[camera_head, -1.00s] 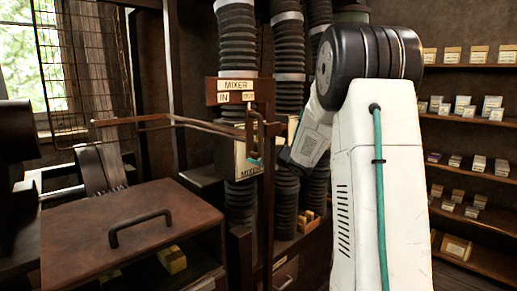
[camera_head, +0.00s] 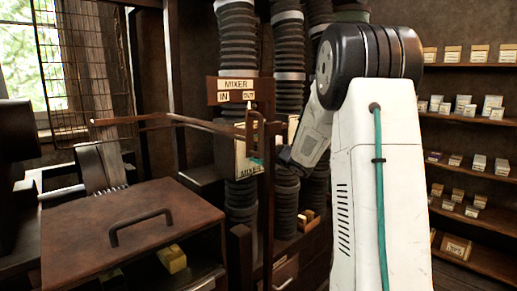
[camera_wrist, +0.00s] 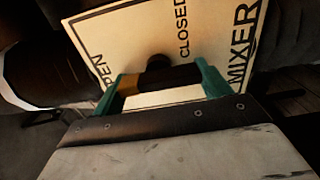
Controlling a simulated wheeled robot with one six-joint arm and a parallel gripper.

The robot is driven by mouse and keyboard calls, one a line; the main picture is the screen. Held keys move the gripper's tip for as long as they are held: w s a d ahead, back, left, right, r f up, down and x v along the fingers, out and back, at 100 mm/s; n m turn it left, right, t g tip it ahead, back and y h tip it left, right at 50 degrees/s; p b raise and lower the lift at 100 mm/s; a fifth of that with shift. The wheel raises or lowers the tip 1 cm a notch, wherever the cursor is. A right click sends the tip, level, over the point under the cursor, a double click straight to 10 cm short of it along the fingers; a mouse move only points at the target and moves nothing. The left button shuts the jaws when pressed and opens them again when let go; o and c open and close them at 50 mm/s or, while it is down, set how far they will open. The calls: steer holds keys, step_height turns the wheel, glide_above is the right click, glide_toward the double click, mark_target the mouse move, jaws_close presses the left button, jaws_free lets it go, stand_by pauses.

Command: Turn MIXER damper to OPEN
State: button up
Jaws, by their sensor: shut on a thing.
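The MIXER damper plate (camera_wrist: 130,38) is pale, with the words OPEN, CLOSED and MIXER on it. In the head view the plate (camera_head: 241,165) is on the dark duct, partly hidden by a thin post and my gripper. My gripper (camera_wrist: 168,80) has teal fingers on both sides of a dark handle (camera_wrist: 170,76) in front of the plate and is shut on it. A round dark hub (camera_wrist: 158,61) sits behind the handle. In the head view my gripper (camera_head: 257,161) is small, and the handle's angle cannot be told there.
A MIXER sign (camera_head: 237,85) with IN and OUT labels is above the plate. A thin brown rod (camera_head: 160,121) runs left from the post. A brown lidded box (camera_head: 130,232) stands at front left. Shelves with small boxes (camera_head: 462,106) are at right, ribbed ducts (camera_head: 288,50) behind.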

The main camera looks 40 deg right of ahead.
steer(key=shift+f, duration=0.15)
steer(key=o, duration=1)
steer(key=shift+s, duration=0.1)
steer(key=s, duration=0.7)
steer(key=shift+s+d, duration=0.3)
steer(key=shift+s, duration=0.05)
